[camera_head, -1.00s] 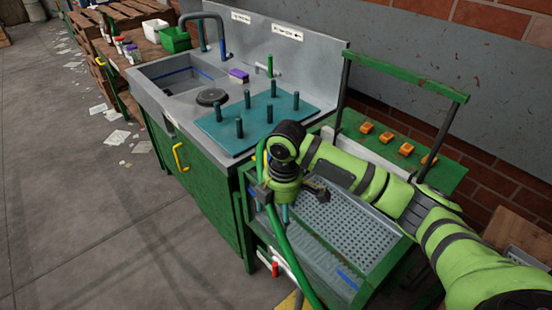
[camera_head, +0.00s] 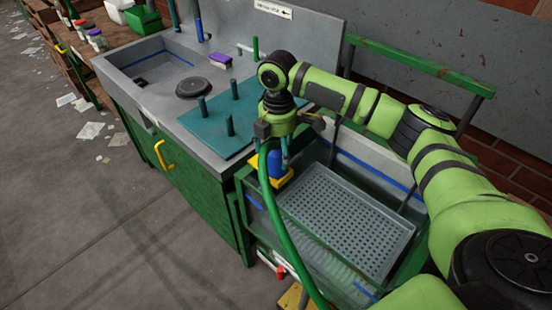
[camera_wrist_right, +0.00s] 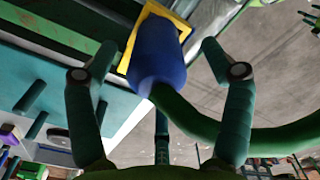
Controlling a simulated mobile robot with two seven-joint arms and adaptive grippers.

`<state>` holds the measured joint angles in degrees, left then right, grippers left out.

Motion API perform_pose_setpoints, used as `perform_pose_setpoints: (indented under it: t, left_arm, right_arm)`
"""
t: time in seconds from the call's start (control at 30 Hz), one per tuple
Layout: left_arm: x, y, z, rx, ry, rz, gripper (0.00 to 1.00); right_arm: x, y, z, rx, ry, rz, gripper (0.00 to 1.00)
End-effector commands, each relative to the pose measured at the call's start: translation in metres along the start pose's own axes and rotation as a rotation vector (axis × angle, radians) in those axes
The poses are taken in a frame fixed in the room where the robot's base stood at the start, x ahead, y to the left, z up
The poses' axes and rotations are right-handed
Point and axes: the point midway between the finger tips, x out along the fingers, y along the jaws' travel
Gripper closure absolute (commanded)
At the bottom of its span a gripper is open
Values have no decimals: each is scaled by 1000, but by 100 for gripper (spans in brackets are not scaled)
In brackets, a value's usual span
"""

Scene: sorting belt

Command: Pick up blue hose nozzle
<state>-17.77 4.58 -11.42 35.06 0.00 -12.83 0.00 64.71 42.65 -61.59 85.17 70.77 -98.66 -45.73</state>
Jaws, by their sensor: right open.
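The blue hose nozzle (camera_head: 275,164) sits in a yellow holder (camera_head: 287,181) at the near corner of the green-framed basin, below my right gripper (camera_head: 273,157). In the right wrist view the nozzle (camera_wrist_right: 158,55) lies between the two spread fingers of my right gripper (camera_wrist_right: 157,48), with visible gaps on both sides. The gripper is open. A green hose (camera_wrist_right: 205,132) runs from the nozzle, and it also shows in the head view (camera_head: 277,225). The yellow holder (camera_wrist_right: 130,42) is partly hidden behind the nozzle. My left gripper is not in view.
A teal peg board (camera_head: 208,130) lies beside the sink (camera_head: 150,66). A grey perforated tray (camera_head: 345,220) lies in the green-framed basin right of the nozzle. A green rail (camera_head: 420,64) stands behind my right arm. Open floor (camera_head: 80,220) is at left.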

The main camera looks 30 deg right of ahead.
Motion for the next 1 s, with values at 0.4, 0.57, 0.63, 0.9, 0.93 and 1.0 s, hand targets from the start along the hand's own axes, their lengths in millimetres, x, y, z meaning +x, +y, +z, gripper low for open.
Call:
perform_pose_setpoints:
  t: [0.4,0.57,0.63,0.9,0.93,1.0]
  left_arm:
    - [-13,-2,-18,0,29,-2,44]
    - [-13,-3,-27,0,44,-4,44]
    - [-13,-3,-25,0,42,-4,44]
    - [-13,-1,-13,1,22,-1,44]
    - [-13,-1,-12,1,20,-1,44]
    - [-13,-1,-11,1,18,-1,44]
  right_arm:
    - [40,1,0,-1,-1,1,19]
    - [40,1,0,-1,-1,1,31]
    - [40,1,0,-1,-1,1,59]
    - [40,1,0,-1,-1,1,91]
    - [40,1,0,-1,-1,1,91]
    - [40,1,0,0,-1,0,91]
